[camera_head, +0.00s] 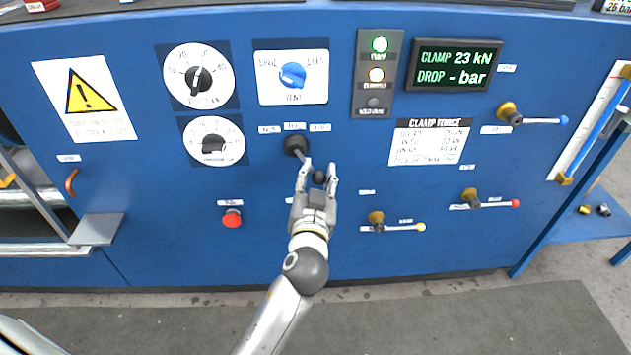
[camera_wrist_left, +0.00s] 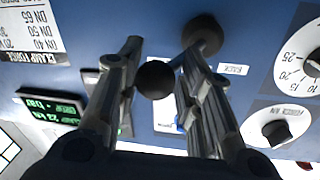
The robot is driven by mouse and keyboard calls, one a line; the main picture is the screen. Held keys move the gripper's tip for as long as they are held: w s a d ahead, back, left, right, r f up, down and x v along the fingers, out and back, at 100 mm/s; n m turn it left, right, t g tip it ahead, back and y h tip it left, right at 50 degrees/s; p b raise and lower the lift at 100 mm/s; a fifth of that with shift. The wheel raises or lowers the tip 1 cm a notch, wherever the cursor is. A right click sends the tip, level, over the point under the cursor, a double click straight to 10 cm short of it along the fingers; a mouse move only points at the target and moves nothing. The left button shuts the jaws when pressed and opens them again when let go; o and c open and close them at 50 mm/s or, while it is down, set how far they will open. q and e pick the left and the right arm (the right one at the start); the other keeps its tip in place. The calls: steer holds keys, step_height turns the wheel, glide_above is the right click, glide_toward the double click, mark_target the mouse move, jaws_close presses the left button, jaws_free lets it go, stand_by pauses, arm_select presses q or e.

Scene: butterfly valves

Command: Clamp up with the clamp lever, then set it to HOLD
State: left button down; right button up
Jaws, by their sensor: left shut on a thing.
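The clamp lever has a dark round pivot (camera_head: 295,145) on the blue panel, below a row of small labels. Its shaft slants down and right to a black ball knob (camera_head: 319,177). The wrist view shows the ball knob (camera_wrist_left: 155,80) between the fingers and the dark pivot (camera_wrist_left: 203,35) beyond. The label texts above the lever are too small to read surely. The display (camera_head: 454,64) reads CLAMP 23 kN and DROP - bar. My right gripper is not in view.
A blue knob (camera_head: 292,74) sits above the lever. Two dials (camera_head: 200,77) and a red button (camera_head: 232,218) are to its left. A yellow-tipped valve lever (camera_head: 400,227) is low on the right. Of the lamps (camera_head: 378,73), the upper two are lit and the lowest is dark.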

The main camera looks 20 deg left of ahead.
arm_select(q)
steer(key=shift+w+d+r, duration=0.1)
steer(key=shift+d+r, duration=0.1)
steer(key=shift+r, duration=0.15)
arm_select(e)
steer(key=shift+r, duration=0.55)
arm_select(q)
steer(key=c, duration=1.3)
jaws_free()
steer(key=shift+c, duration=0.2)
steer(key=shift+o, duration=1.3)
steer(key=shift+w+d+f, duration=0.15)
steer(key=shift+w+f, duration=0.05)
steer(key=shift+w, duration=0.05)
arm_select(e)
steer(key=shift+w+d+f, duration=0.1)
arm_select(q)
steer(key=shift+s+f, duration=0.1)
steer(key=shift+s, duration=0.45)
steer(key=v, duration=0.6)
steer(key=shift+s+d, duration=0.1)
steer(key=shift+s, duration=0.15)
